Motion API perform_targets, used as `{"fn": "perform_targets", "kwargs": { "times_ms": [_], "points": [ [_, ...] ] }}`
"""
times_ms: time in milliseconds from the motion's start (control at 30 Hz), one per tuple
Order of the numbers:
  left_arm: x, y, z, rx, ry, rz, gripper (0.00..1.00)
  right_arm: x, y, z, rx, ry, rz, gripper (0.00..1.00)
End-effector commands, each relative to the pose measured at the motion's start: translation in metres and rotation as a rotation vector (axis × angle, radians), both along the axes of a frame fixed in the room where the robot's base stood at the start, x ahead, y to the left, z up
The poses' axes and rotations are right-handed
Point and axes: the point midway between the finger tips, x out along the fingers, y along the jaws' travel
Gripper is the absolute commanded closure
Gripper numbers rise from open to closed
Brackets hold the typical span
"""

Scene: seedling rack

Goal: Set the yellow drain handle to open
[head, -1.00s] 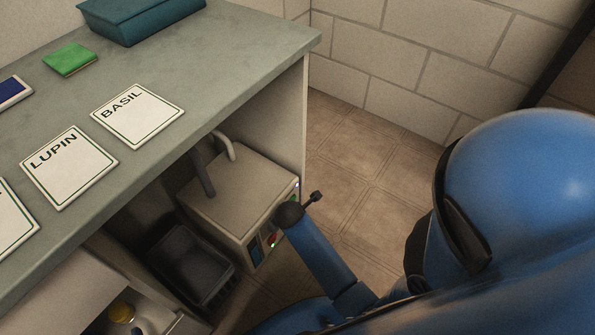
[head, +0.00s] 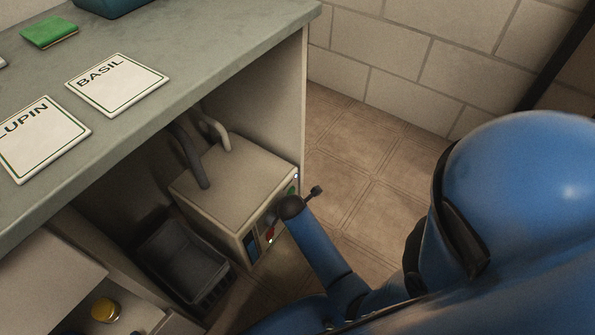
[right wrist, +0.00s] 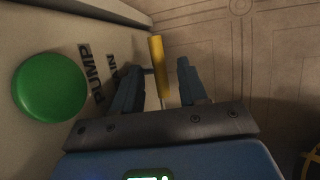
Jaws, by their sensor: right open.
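The yellow drain handle (right wrist: 158,60) shows in the right wrist view as a straight bar beside the pale panel. It stands between the two fingers of my right gripper (right wrist: 158,70). The fingers are open, with a visible gap on each side of the handle. Its lower end runs down toward the gripper's palm. In the head view my right arm reaches to the front of the pump box (head: 235,185), and the handle and fingertips cannot be made out there. My left gripper is in neither view.
A green button (right wrist: 48,87) is left of the gripper, beside PUMP lettering. A dark crate (head: 184,262) stands left of the box. The counter (head: 200,60) overhangs both and holds label cards. Tiled floor (head: 375,190) to the right is clear. A yellow round item (head: 105,309) sits lower left.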

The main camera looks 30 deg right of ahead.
Motion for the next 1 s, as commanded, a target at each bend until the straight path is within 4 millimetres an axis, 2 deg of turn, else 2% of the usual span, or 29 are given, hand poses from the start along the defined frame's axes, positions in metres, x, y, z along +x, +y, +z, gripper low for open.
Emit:
{"fn": "perform_targets", "kwargs": {
  "times_ms": [67, 333, 667, 1000],
  "points": [
    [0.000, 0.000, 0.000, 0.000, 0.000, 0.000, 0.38, 0.000, 0.000, 0.000, 0.000, 0.000, 0.000, 0.59],
    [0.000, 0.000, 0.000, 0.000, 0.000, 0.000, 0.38, 0.000, 0.000, 0.000, 0.000, 0.000, 0.000, 1.00],
    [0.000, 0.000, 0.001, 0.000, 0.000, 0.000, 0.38, -0.001, 0.000, 0.001, 0.000, 0.001, 0.000, 1.00],
    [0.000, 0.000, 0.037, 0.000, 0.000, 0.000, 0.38, -0.034, -0.015, 0.004, -0.001, 0.005, -0.003, 1.00]
  ]
}}
